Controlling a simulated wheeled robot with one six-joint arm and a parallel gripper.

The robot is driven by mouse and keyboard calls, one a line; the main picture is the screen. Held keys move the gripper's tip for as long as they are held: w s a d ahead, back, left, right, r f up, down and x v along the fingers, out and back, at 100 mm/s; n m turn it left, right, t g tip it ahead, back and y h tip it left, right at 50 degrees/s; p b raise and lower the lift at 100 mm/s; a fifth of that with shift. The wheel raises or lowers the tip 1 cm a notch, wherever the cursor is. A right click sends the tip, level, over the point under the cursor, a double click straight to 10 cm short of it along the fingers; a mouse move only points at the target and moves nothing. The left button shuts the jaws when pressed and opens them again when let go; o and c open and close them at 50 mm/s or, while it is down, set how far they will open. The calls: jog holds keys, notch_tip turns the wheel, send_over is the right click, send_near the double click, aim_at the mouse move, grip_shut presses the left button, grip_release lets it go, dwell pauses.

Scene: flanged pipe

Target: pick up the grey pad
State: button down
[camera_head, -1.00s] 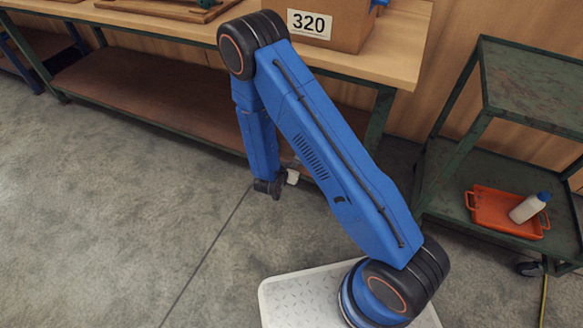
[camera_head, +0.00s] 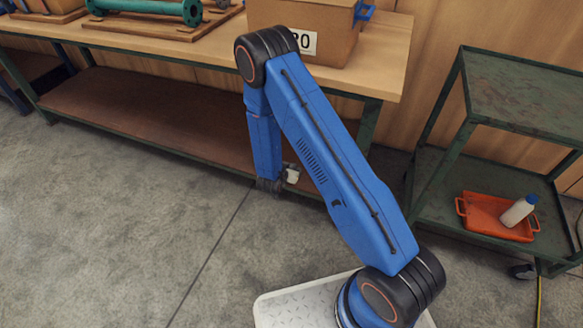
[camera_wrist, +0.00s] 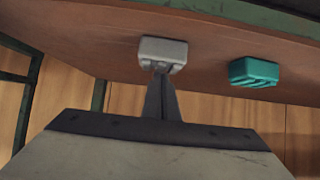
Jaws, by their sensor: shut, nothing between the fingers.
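In the wrist view a light grey pad (camera_wrist: 163,53) lies on the brown shelf board, which fills the upper part of that picture. My gripper (camera_wrist: 160,76) is shut and empty. Its dark fingers point at the pad and their tips overlap its near edge in the picture; I cannot tell whether they touch it. In the head view my arm reaches down in front of the workbench's lower shelf (camera_head: 150,108). The fingers and the pad cannot be made out there.
A teal block (camera_wrist: 254,72) lies right of the pad in the wrist view. The bench top carries a cardboard box (camera_head: 345,55) and a green flanged pipe (camera_head: 150,10). A green cart (camera_head: 480,165) at right holds an orange tray (camera_head: 480,230) with a white bottle (camera_head: 518,212).

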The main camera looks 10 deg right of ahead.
jog(key=shift+s+f, duration=0.2)
jog(key=shift+f, duration=0.15)
jog(key=shift+s+a+f, duration=0.1)
jog(key=shift+s+a, duration=0.25)
jog(key=shift+s, duration=0.15)
jog(key=shift+s+a, duration=0.55)
jog(key=shift+s, duration=0.25)
jog(key=shift+s+a, duration=0.5)
jog(key=shift+s, duration=0.3)
jog(key=shift+a+r, duration=0.1)
jog(key=shift+r, duration=0.55)
jog(key=shift+w+r, duration=0.1)
jog(key=shift+r, duration=0.05)
